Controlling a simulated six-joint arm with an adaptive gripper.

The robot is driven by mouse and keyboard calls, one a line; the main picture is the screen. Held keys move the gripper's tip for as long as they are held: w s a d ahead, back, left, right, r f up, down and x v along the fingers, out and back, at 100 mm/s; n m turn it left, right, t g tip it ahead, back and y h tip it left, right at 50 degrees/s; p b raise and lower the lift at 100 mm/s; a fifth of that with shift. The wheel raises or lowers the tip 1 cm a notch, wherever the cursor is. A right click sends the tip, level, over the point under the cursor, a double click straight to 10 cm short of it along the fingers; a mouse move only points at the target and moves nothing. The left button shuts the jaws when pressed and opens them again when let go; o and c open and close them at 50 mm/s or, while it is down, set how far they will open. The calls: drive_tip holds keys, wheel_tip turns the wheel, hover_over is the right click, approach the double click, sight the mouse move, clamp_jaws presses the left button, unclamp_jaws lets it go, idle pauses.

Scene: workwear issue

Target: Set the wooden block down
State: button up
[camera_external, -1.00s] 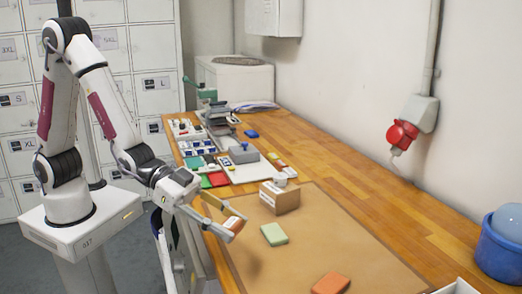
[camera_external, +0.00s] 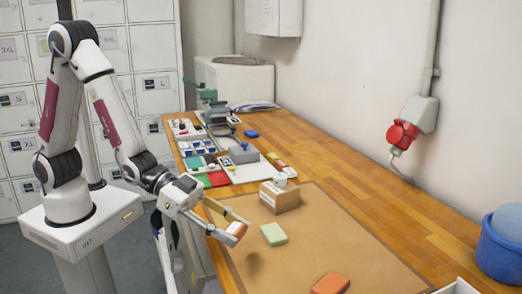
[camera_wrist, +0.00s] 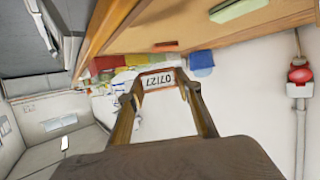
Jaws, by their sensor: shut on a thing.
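My gripper (camera_external: 238,222) is shut on the wooden block (camera_external: 236,229), a small orange-brown piece with a white label. The block hangs above the left part of the tan mat (camera_external: 330,245), with a soft shadow below it and no visible contact with the mat. In the wrist view the block (camera_wrist: 160,80) sits between the fingertips, its label showing printed digits. A green block (camera_external: 273,234) lies on the mat just right of my gripper. An orange block (camera_external: 330,284) lies nearer the front.
A cardboard box (camera_external: 280,197) with a white label stands at the mat's back edge. Trays and coloured pieces (camera_external: 205,160) crowd the bench behind it. A blue bucket (camera_external: 500,255) stands at the right. The mat's middle right is bare.

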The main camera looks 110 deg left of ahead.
drive_tip(key=w+a+r+n+g+y, duration=0.35)
drive_tip(key=w+a+n+y, duration=0.4)
drive_tip(key=w+a, duration=0.9)
drive_tip(key=s+a+n+g+y, duration=0.1)
drive_tip(key=a+n+g+y, duration=0.4)
drive_tip(key=a, duration=0.3)
drive_tip(key=shift+a+r+n, duration=0.35)
drive_tip(key=shift+r+n, duration=0.05)
drive_tip(key=shift+n, duration=0.15)
idle(0.4)
drive_tip(key=shift+f, duration=0.1)
idle(0.5)
drive_tip(key=shift+f, duration=3.05)
